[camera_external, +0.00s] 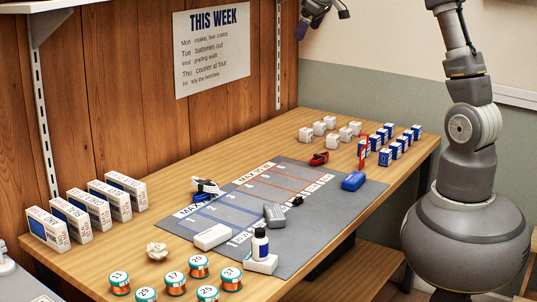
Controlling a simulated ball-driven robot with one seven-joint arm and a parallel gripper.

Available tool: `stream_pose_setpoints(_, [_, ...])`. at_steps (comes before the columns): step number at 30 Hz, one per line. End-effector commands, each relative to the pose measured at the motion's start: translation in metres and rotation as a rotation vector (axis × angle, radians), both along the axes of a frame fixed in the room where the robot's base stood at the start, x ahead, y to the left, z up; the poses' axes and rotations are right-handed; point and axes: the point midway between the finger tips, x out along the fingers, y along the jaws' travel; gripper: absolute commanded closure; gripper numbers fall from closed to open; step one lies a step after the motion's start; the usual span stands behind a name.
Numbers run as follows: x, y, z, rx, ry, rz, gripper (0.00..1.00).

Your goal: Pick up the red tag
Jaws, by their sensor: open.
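A thin upright red piece (363,151), possibly the red tag, stands at the mat's far right edge by the blue-and-white boxes. My gripper (321,12) is open at the top edge of the picture, partly cut off, high above the far end of the table and apart from both red things. Nothing shows between its jaws.
The grey mat (235,232) with numbered lanes holds a blue block (353,181), grey blocks and a dark small item. White cubes (319,128) and blue-and-white boxes (397,150) stand behind. Cartons (110,201), round tins (175,282) and a bottle (260,244) are nearer.

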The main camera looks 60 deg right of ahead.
Motion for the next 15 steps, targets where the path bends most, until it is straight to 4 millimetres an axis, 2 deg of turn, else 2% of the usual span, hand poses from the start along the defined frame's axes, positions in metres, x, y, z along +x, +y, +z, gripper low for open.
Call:
stream_pose_setpoints(1, [-0.004,-0.036,-0.059,0.011,0.134,-0.014,0.13])
stream_pose_setpoints(2, [-0.009,-0.055,-0.092,0.020,0.207,-0.013,0.13])
stream_pose_setpoints(3, [-0.020,-0.076,-0.133,0.037,0.299,-0.008,0.13])
stream_pose_setpoints(6, [-0.053,-0.115,-0.219,0.095,0.489,0.011,0.13])
stream_pose_setpoints(9, [-0.083,-0.135,-0.276,0.150,0.611,0.033,0.13])
stream_pose_setpoints(12, [-0.102,-0.144,-0.306,0.187,0.674,0.048,0.13])
stream_pose_setpoints(15, [-0.110,-0.146,-0.324,0.200,0.695,0.054,0.13])
